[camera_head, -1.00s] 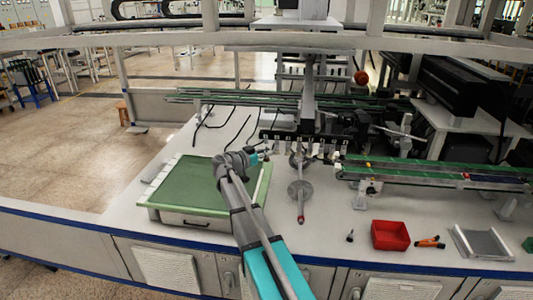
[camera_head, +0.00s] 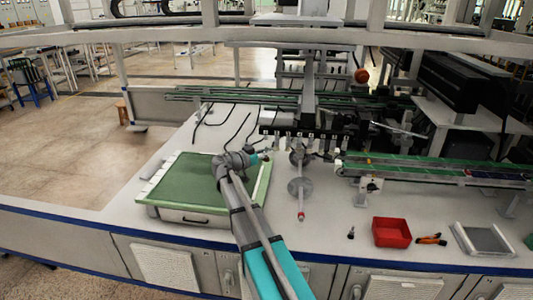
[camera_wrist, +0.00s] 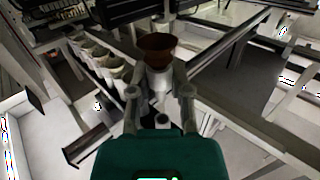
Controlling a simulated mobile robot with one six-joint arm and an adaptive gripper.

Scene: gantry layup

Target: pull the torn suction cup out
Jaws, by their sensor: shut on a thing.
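My gripper (camera_wrist: 160,88) is shut on a brown, flared suction cup (camera_wrist: 158,44) with a pale lower part between the fingers. I take it for the torn cup, but no tear can be made out. Several pale cups (camera_wrist: 95,56) stand in a row to its left in the wrist view. In the head view my gripper (camera_head: 264,155) is at the left end of the gantry's dark bar (camera_head: 285,133), which carries a row of pale fittings. The held cup is too small to tell there, and I cannot see whether it is apart from its mount.
A green-topped flat case (camera_head: 190,190) lies under my arm. A red bin (camera_head: 391,232), an orange-and-black tool (camera_head: 431,239) and a grey tray (camera_head: 482,239) lie at the front right. A post with round discs (camera_head: 300,188) stands right of my gripper. A green conveyor (camera_head: 430,170) runs right.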

